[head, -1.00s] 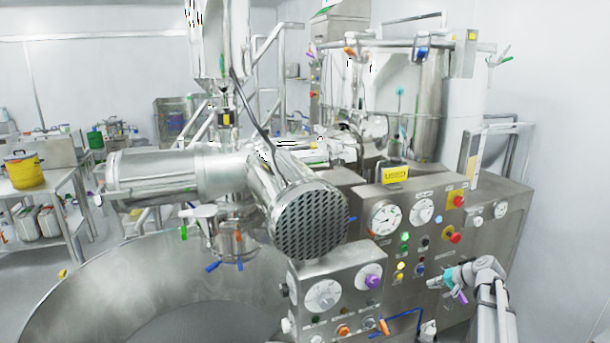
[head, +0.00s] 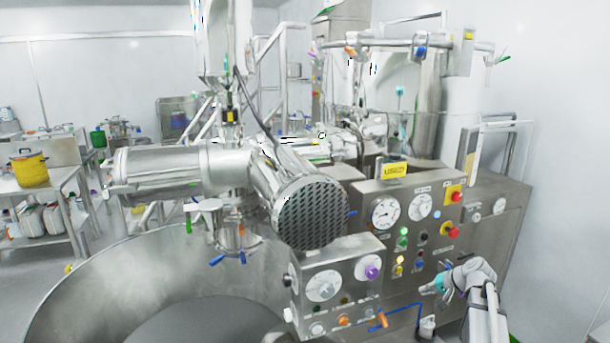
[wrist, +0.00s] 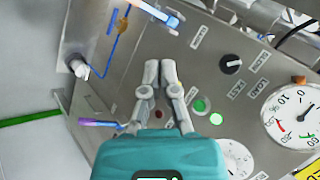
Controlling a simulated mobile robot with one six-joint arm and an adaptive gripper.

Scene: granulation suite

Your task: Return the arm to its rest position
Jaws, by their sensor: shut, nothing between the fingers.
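My gripper (head: 424,290) shows at the lower right of the head view, in front of the steel control panel (head: 441,240). Its body is teal and its fingers are grey. In the wrist view, the two fingers of my gripper (wrist: 160,68) are together with nothing between them. The control panel (wrist: 195,75) fills most of the wrist view behind the fingers. Whether the fingertips touch anything cannot be told. My grey arm bends down toward the bottom edge of the head view.
The panel carries a dial gauge (head: 385,212), a red button (head: 449,229) and a black knob (wrist: 231,64). A smaller control box (head: 335,270) stands left of the gripper. A large steel bowl (head: 110,285) lies further left. A blue cable (head: 402,308) runs below the gripper.

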